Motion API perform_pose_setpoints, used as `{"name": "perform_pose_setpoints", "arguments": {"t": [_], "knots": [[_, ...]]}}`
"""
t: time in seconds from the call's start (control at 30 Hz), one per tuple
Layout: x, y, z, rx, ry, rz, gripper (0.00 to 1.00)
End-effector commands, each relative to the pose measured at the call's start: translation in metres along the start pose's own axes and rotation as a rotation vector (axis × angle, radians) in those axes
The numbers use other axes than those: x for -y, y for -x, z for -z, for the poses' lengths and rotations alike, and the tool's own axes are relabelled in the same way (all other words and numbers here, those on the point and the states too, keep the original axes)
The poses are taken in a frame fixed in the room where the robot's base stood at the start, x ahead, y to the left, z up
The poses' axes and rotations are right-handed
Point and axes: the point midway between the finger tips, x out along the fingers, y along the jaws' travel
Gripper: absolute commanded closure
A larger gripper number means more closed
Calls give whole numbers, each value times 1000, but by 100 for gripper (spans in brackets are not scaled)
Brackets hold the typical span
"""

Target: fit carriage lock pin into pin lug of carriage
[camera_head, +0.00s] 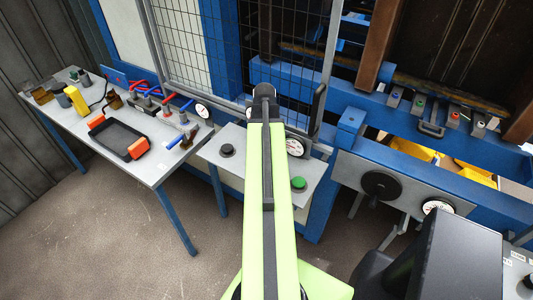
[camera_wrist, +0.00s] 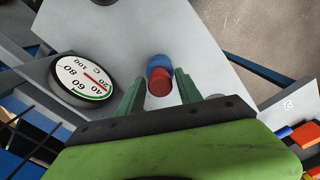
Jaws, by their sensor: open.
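My gripper (camera_wrist: 160,82) is open in the wrist view, its two green fingers pointing up the picture. A short cylinder (camera_wrist: 160,76), red at the near end and blue behind, shows in the gap between the fingertips. It may be the lock pin, but I cannot be sure. I cannot tell whether the fingers touch it. A grey plate lies behind it. In the head view my gripper is hidden beyond the end of my green arm. I cannot make out the pin lug or say which part is the carriage.
A round dial (camera_wrist: 84,80) sits left of my fingers. In the head view a grey table (camera_head: 185,175) on the left holds a black tray (camera_head: 118,138) with orange handles and several tools. A panel carries a black button (camera_head: 226,150) and a green button (camera_head: 298,184). Wire mesh stands behind.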

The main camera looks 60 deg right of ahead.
Motion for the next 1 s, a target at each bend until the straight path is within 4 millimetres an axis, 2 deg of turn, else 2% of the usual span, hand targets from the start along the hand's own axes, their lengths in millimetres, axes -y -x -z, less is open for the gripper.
{"name": "perform_pose_setpoints", "arguments": {"t": [0.1,0.4,0.57,1.0], "knots": [[0,1,0,0,0,0,61],[0,1,0,0,0,0,100],[0,4,0,0,0,0,100],[0,44,0,0,0,0,100]]}}
